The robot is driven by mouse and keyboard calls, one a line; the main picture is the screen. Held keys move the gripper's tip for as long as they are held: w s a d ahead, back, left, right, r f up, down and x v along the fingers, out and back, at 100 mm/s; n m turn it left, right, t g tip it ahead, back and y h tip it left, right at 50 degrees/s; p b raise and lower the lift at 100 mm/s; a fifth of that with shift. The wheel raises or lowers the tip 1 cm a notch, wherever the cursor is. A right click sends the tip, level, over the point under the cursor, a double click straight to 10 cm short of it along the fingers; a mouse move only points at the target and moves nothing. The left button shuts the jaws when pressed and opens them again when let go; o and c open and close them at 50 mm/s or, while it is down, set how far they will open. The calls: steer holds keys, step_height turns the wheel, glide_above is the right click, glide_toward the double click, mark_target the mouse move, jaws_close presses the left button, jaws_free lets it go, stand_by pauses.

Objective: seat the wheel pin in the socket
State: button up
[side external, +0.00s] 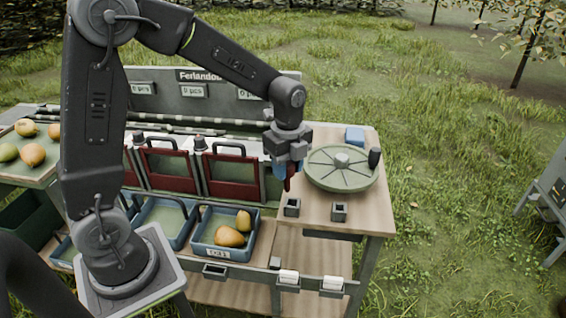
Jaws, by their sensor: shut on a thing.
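My gripper (285,172) points down over the left edge of the wooden table, just left of the round green wheel (322,176). It is shut on a small, dark red thing (288,184), which seems to be the wheel pin. The fingers hide most of it, and only its lower end shows. Two small dark square sockets stand at the front of the tabletop: a left socket (292,207) and a right socket (339,211). The held pin is above and slightly behind the left socket, apart from it. I cannot tell which socket is meant.
The wheel has a pale hub (342,159) and a dark upright knob (375,157) at its right rim. A blue block (355,135) lies behind it.

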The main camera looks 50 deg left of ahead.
steer(key=w+d+f+m, duration=0.1)
steer(key=w+d+m, duration=0.1)
steer(key=w+d, duration=0.6)
steer(key=shift+w+d+f, duration=0.2)
steer(key=shift+w+d, duration=0.15)
steer(key=shift+d, duration=0.35)
steer(key=shift+f, duration=1.25)
stand_by(1.4)
steer(key=shift+f, duration=0.35)
steer(key=shift+f, duration=0.65)
steer(key=shift+f, duration=0.25)
stand_by(0.4)
